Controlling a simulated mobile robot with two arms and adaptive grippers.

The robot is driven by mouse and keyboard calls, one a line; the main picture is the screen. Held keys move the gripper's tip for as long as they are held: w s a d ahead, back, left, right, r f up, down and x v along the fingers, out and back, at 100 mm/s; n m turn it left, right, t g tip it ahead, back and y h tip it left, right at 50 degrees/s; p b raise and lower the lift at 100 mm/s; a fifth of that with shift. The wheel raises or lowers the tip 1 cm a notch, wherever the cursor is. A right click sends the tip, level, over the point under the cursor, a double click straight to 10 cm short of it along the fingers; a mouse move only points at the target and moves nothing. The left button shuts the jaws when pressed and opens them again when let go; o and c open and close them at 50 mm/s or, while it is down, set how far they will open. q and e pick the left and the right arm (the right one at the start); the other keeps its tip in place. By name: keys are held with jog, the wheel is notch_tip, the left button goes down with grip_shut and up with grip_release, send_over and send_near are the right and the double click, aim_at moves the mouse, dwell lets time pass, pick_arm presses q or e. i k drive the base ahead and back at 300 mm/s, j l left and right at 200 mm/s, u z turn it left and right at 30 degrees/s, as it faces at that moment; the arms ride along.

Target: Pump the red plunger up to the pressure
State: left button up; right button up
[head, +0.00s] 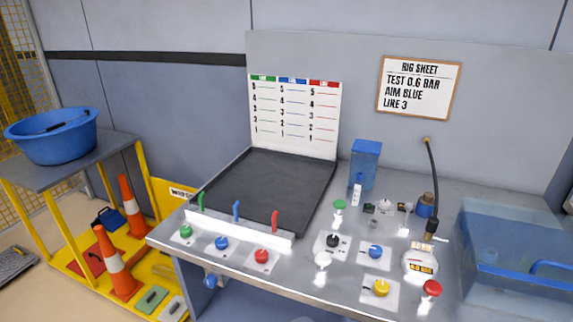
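A red round-topped knob (432,288), which looks like the plunger, stands near the front right of the metal bench. Just left of it is a pale round dial (420,262) with a small dark and yellow label; its reading is too small to tell. The rig sheet (418,88) on the back wall reads "TEST 0.6 BAR", "AIM BLUE" and "LINE 3". Another red knob (262,256) sits at the front left in a row with a green and a blue one. Neither of my grippers is in view.
The bench (330,285) also carries a yellow knob (380,288), a blue knob (375,251), a black tray (270,185) with coloured levers and a tall blue container (365,165). A translucent blue tank (515,250) stands right. A yellow cart (140,195) with cones stands left.

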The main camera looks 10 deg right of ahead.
aim_at(432, 288)
jog(key=z, duration=1.35)
